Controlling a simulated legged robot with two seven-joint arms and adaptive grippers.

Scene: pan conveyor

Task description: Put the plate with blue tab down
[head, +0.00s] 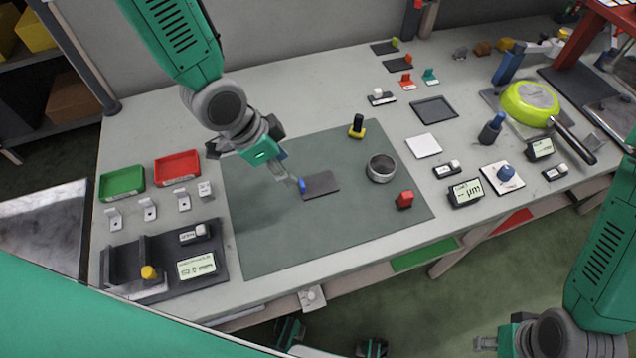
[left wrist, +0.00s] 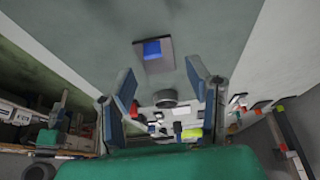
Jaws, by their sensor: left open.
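The dark plate (head: 322,186) lies flat on the green mat (head: 265,245), with its blue tab (head: 302,186) at its left end. My left gripper (head: 284,177) is just left of and above the tab, its fingers pointing down toward it. In the left wrist view the plate (left wrist: 154,63) and its blue tab (left wrist: 152,50) show beyond the fingertips. The left gripper (left wrist: 160,82) is open, with nothing between its fingers. My right gripper (head: 488,343) is at the lower right, off the table's front edge, partly cut off; its jaw state is unclear.
Green (head: 122,183) and red (head: 177,168) trays are at left. A white square (head: 424,145) lies right of the mat. The mat's front is clear.

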